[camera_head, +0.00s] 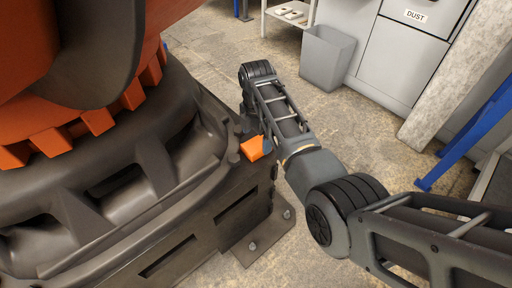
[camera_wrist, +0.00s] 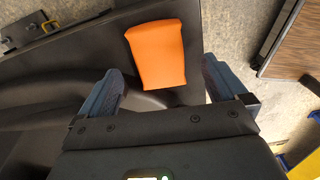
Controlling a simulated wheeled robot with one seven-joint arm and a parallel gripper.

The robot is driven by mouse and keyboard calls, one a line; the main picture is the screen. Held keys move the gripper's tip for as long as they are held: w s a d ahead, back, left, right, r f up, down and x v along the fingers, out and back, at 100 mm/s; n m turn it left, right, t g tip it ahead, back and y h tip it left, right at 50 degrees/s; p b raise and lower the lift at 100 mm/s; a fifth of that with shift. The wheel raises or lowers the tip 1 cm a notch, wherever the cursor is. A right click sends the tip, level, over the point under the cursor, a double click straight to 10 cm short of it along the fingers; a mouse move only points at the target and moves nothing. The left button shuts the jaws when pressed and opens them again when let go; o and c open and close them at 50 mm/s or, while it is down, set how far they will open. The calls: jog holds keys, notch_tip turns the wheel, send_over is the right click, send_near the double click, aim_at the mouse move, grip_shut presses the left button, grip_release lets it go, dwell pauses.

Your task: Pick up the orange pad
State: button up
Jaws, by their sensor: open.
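The orange pad (camera_head: 256,148) lies on the corner of a large dark machine base (camera_head: 208,205), beside my gripper (camera_head: 266,142). In the wrist view the orange pad (camera_wrist: 157,54) sits ahead of and between the two fingers, a little beyond their tips. My gripper (camera_wrist: 158,84) is open there, with one bluish finger at each side, and holds nothing. In the head view my arm comes in from the right, and its wrist hides most of the gripper.
A large orange machine part (camera_head: 100,75) rises above the base at left. A grey bin (camera_head: 327,58) and a cabinet labelled DUST (camera_head: 410,45) stand behind. A blue frame leg (camera_head: 475,140) is at right. The floor (camera_head: 215,50) behind the base is mostly clear.

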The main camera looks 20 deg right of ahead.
aim_at(257, 144)
notch_tip(257, 144, down, 4)
jog(key=shift+r+b, duration=0.1)
jog(key=shift+b, duration=0.35)
jog(key=shift+c, duration=0.5)
jog(key=c, duration=1)
